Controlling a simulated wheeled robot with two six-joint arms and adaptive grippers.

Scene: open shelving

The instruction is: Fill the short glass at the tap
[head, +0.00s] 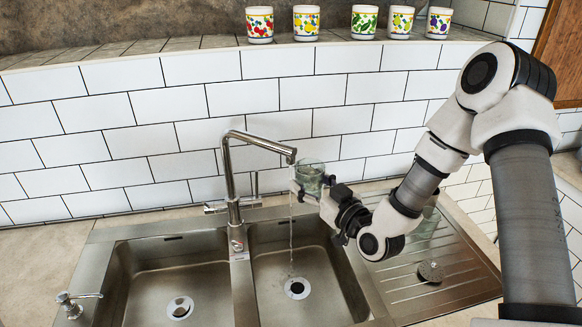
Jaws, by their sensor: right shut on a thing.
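The short glass (310,179) is clear and greenish and looks upright, held above the right basin. My right gripper (311,194) is shut on it. The tap (231,185) is a tall chrome one, with its spout end (289,155) over the right basin. A thin stream of water (291,235) falls from the spout to the basin floor. The glass is just to the right of the spout and stream in the picture; I cannot tell how much water it holds. My left gripper is out of view.
The steel sink has a left basin (150,285) and a right basin (265,268). A drainboard (455,285) at right carries a round dark item (430,271) and a clear glass object (427,222) partly behind my arm. Several patterned cups (306,22) line the ledge above.

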